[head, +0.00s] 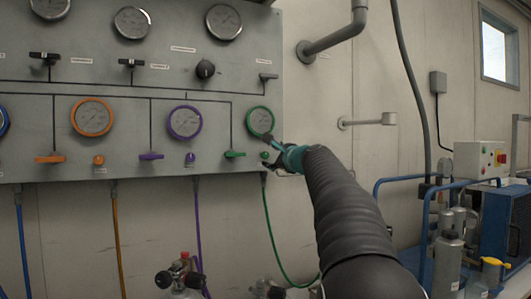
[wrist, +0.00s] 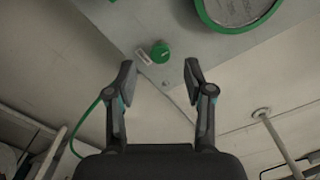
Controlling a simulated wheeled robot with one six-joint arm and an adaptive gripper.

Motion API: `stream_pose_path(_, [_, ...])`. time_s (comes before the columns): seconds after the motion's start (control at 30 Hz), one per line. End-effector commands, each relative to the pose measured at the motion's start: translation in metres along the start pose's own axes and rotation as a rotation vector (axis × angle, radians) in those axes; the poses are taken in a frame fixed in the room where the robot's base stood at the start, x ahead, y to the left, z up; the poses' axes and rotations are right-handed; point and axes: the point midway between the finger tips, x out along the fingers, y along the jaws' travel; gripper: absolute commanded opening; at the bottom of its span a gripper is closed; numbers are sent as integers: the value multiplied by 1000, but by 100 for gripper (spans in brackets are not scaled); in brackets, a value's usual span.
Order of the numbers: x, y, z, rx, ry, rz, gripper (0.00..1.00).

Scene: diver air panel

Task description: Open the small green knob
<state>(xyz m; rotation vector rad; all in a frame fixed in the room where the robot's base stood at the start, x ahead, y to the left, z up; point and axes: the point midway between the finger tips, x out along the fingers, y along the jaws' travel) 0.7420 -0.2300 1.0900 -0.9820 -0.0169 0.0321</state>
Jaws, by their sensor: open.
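The small green knob (wrist: 160,52) shows in the wrist view on the grey panel, near the panel's edge, beside a small white label. In the head view the small green knob (head: 265,156) is just left of my gripper, below the green-rimmed gauge (head: 260,121). My gripper (wrist: 160,72) is open and empty in the wrist view. Its two fingers point at the panel, one on each side of the knob's line, with the knob a little beyond the fingertips. In the head view my gripper (head: 277,156) is partly hidden by its own arm. No contact with the knob is visible.
A green lever (head: 234,154) sits left of the knob. A green hose (head: 270,225) hangs below the panel. Purple (head: 190,159) and orange (head: 98,160) knobs are further left. A pipe (head: 365,122) sticks out of the wall at right.

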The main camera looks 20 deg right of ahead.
Motion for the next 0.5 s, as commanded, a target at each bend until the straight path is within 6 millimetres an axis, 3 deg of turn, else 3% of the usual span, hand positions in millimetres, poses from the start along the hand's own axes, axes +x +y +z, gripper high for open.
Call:
stream_pose_path(0.2, [32,-2,1,0,0,0,52])
stream_pose_path(0.5, [48,0,0,0,1,-1,52])
